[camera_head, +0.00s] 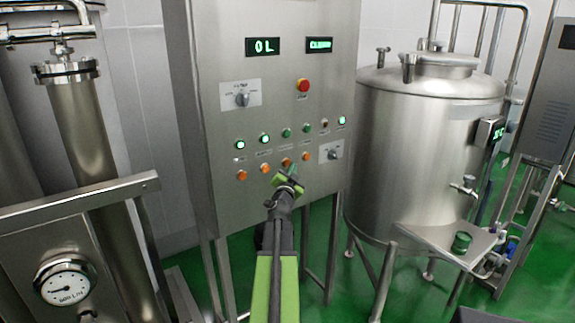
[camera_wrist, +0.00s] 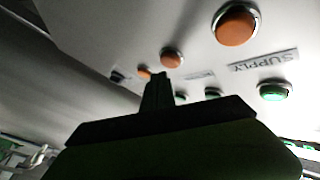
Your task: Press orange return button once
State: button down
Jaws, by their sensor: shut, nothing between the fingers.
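A steel control panel (camera_head: 215,60) stands in the middle of the head view, with a row of orange buttons along its lower part. The leftmost orange button (camera_head: 242,175) and the one beside it (camera_head: 265,168) are clear of my arm. Two more orange buttons sit just above my gripper (camera_head: 292,172), which is shut and empty in front of the panel. In the wrist view a large orange button (camera_wrist: 236,24) is at upper right, and another orange button (camera_wrist: 172,57) is just above my fingertips. I cannot read which label says return, nor tell whether my fingertips touch the panel.
Green buttons (camera_head: 264,139) run above the orange row. A red emergency button (camera_head: 303,86) and two rotary knobs (camera_head: 242,99) are also on the panel. A "SUPPLY" label (camera_wrist: 263,60) shows in the wrist view. A steel tank (camera_head: 425,150) stands right; steel pipework with a gauge (camera_head: 65,283) stands left.

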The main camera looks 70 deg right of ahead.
jog(key=s+a, duration=0.1)
jog(key=s, duration=0.1)
jog(key=s+a, duration=0.1)
jog(key=s, duration=0.1)
jog(key=shift+s+a, duration=0.1)
jog(key=shift+a, duration=0.25)
